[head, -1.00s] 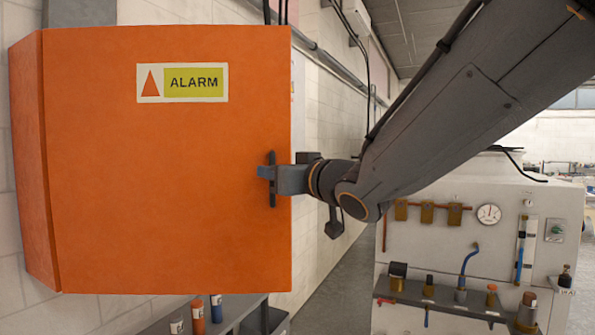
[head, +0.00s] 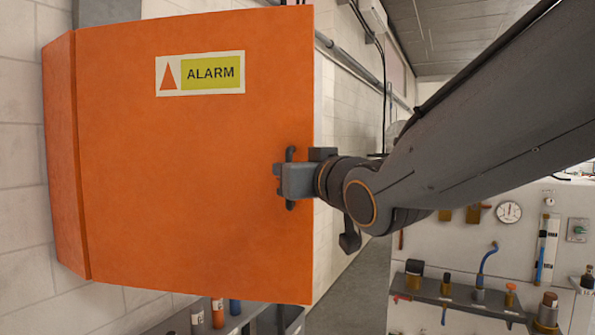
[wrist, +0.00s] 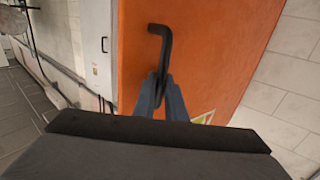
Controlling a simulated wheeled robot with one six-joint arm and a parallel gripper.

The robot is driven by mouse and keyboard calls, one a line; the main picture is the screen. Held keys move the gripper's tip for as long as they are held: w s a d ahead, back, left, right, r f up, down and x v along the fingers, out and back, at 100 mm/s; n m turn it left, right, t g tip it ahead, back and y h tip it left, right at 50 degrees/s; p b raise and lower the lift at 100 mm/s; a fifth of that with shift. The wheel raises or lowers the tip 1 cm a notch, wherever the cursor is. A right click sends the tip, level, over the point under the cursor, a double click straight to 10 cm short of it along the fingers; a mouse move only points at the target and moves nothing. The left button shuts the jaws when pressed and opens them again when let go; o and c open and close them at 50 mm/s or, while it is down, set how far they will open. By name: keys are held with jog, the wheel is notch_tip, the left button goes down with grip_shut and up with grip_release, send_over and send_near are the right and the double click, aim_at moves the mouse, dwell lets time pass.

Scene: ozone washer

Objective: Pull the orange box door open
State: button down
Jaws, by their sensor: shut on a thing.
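The orange box hangs on the wall with its orange door (head: 190,190) facing me; the door bears an ALARM label (head: 200,73). In the head view a dark upright handle (head: 290,154) sits near the door's right edge. My gripper (head: 281,178) is shut on this handle, its fingers around the bar. In the wrist view the handle (wrist: 160,42) rises in front of the fingers (wrist: 162,82), with its bent upper end free. The orange door (wrist: 205,45) fills the middle there. The inside of the box is hidden from me.
A pale workbench panel with a gauge (head: 508,212) and a shelf (head: 455,298) of small fittings stands at the right. A low bin (head: 285,318) and bottles are below the door. Open floor (head: 350,285) shows between.

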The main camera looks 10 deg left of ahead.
jog(key=c, duration=2.1)
grip_release()
